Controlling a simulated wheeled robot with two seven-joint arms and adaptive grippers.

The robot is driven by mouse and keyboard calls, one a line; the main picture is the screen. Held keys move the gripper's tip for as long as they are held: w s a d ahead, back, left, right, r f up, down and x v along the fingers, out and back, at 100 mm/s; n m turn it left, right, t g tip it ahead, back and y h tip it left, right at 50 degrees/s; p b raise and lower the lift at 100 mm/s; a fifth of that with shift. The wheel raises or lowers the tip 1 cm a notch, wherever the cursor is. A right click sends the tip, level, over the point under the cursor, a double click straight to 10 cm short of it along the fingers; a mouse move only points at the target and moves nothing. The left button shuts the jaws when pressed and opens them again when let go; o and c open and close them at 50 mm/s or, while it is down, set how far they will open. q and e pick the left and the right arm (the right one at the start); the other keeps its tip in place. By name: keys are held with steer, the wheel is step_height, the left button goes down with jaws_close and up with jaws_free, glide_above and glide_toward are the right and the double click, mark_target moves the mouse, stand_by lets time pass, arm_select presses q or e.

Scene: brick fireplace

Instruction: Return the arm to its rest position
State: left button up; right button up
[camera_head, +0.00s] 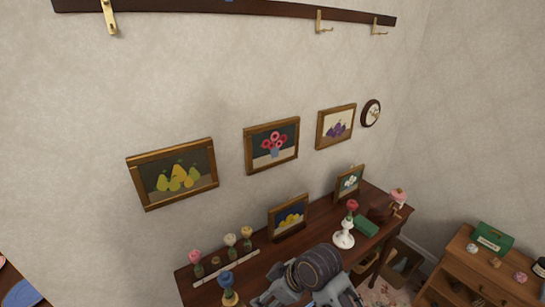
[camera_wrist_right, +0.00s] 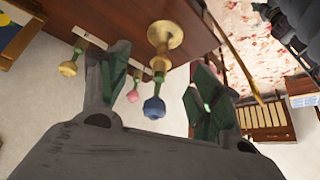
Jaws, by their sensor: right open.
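My right gripper (camera_head: 305,292) is at the bottom middle of the head view, over the dark wooden table (camera_head: 200,269). In the right wrist view its two fingers (camera_wrist_right: 155,75) stand apart. A blue flower (camera_wrist_right: 153,107) on a green stem in a brass holder (camera_wrist_right: 165,38) shows upside down between the fingers in the picture. I cannot tell how far beyond them it stands. In the head view the blue flower (camera_head: 225,280) stands left of the gripper, apart from it. My left gripper is not in view.
A white strip (camera_head: 228,267) with pink, white and yellow flowers lies on the table. A white holder with a red flower (camera_head: 344,232), a green box (camera_head: 365,225) and small framed pictures (camera_head: 288,218) are farther right. A wooden cabinet (camera_head: 470,275) stands at right.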

steer(key=s+d+f+m+t+h, duration=0.1)
steer(key=s+d+f+m+h, duration=0.3)
steer(key=d, duration=0.8)
steer(key=s+d+f+m+h, duration=0.1)
steer(key=s+d+f+m, duration=0.4)
steer(key=d, duration=0.6)
steer(key=s+f+m+g+b, duration=0.1)
steer(key=s+f, duration=0.1)
steer(key=f, duration=1.5)
steer(key=s+f+b, duration=0.1)
steer(key=s+f, duration=0.1)
steer(key=f, duration=1.5)
steer(key=s+d+f, duration=0.2)
steer(key=s+f, duration=0.8)
steer(key=s, duration=0.1)
steer(key=s+d+f+g+b, duration=0.1)
steer(key=s+d+f, duration=0.1)
steer(key=s+f, duration=0.8)
steer(key=shift+s+f+g+h, duration=0.25)
steer(key=shift+s+g+h, duration=0.05)
steer(key=shift+s, duration=0.1)
steer(key=shift+s+d, duration=0.1)
